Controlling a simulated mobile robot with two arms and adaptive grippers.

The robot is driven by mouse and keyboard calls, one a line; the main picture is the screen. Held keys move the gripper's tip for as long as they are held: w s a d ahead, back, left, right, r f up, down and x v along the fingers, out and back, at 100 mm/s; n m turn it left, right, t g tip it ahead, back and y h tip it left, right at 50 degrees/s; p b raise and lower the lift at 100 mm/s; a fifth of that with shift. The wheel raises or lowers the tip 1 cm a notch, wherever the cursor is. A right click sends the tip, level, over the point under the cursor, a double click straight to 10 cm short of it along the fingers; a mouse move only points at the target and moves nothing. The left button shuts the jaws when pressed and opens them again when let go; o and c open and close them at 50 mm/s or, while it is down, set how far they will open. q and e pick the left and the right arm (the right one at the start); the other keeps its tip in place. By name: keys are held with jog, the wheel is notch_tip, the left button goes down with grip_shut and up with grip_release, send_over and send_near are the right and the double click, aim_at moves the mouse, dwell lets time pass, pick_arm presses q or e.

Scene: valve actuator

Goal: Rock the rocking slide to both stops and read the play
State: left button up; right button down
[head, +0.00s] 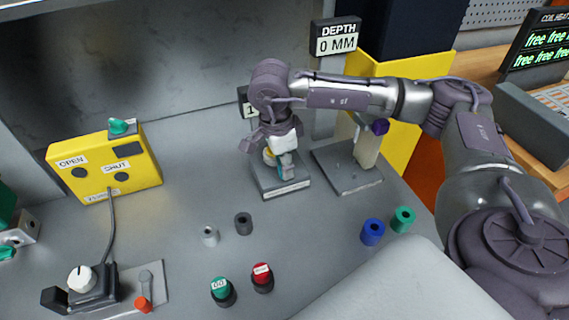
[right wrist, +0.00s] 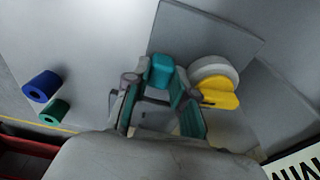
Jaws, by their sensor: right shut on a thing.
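My right gripper (head: 287,158) reaches down over a grey labelled base plate (head: 287,189) in the head view. It is shut on a small teal block, which I take to be the rocking slide's grip. In the right wrist view the teal block (right wrist: 162,70) shows between the fingertips of the right gripper (right wrist: 157,84). A round white and yellow part (right wrist: 216,82) sits beside the block on the same plate. The gripper hides much of the slide in the head view, and any tilt cannot be told. A display behind it is mostly hidden. My left gripper is not in view.
A stand on a dark plate (head: 347,180) is close right of the slide. A DEPTH display (head: 336,39) reads 0 MM. Blue (head: 372,232) and green (head: 403,219) cylinders stand front right. A yellow OPEN/SHUT box (head: 105,165) is left; several small parts stand in front.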

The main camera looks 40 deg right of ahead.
dwell(0.4)
jog(key=c, duration=0.9)
grip_release()
jog(key=shift+a, duration=0.1)
jog(key=shift+r, duration=0.15)
jog(key=r, duration=0.4)
jog(key=a+r, duration=0.1)
jog(key=r, duration=0.6)
jog(key=shift+w+a+r, duration=0.1)
jog(key=shift+a+r, duration=0.1)
jog(key=shift+r, duration=0.15)
